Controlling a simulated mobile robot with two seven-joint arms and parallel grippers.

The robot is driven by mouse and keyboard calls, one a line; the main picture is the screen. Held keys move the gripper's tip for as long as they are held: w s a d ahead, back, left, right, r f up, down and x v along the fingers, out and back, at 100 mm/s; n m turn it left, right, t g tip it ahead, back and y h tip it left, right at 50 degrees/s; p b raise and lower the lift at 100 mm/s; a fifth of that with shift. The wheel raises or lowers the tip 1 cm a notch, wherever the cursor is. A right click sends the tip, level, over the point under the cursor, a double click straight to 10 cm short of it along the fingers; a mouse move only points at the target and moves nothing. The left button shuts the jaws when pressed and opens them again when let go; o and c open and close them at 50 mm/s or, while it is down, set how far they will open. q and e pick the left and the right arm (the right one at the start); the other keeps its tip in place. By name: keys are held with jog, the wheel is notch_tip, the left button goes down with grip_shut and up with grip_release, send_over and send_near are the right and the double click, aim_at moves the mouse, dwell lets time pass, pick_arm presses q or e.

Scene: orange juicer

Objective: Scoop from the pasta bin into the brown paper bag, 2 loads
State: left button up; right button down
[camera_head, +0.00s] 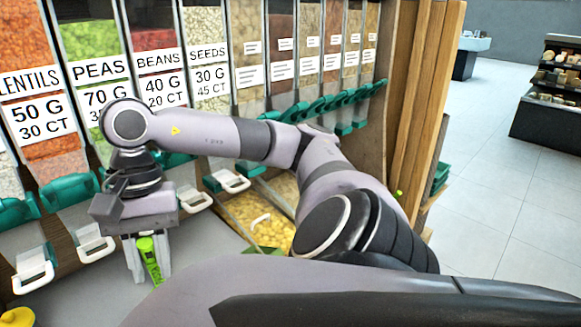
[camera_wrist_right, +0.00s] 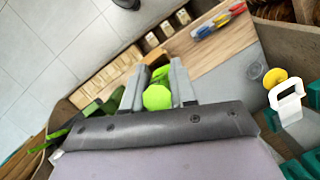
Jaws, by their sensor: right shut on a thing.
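The pasta bin shows yellow pasta (camera_head: 240,210) in the head view, low in the middle, partly hidden by my right arm. My right gripper (camera_head: 148,272) is to the left of the bin, over a grey surface, pointing down. It is shut on a bright green thing, which looks like a scoop handle (camera_head: 149,255). In the right wrist view the green thing (camera_wrist_right: 157,97) sits between the two grey fingers of the gripper (camera_wrist_right: 158,85). I cannot make out the scoop's bowl or any load in it. I cannot clearly identify the brown paper bag. My left gripper is not in view.
Upright dispensers with lentils (camera_head: 52,155), peas (camera_head: 88,40), beans and seeds stand along the back, with teal spouts and white handles (camera_head: 95,245) jutting forward. A wooden side panel (camera_head: 410,90) bounds the right. Bare grey surface (camera_head: 75,300) lies at lower left.

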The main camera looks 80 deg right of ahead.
aim_at(149, 251)
jog(key=shift+s+a+r+p, duration=0.2)
jog(key=shift+r+p, duration=0.1)
jog(key=shift+r, duration=0.2)
jog(key=shift+s+a+r+p, duration=0.1)
jog(key=shift+s+r+p, duration=0.15)
jog(key=shift+r+p, duration=0.15)
jog(key=shift+s+a+r+p, duration=0.1)
jog(key=shift+s+r+p, duration=0.15)
jog(key=shift+r, duration=0.3)
jog(key=shift+s+a+r, duration=0.25)
jog(key=shift+s+r, duration=0.05)
jog(key=shift+r, duration=0.25)
jog(key=shift+s+a+r, duration=0.2)
jog(key=shift+s+r, duration=0.05)
jog(key=shift+r, duration=0.25)
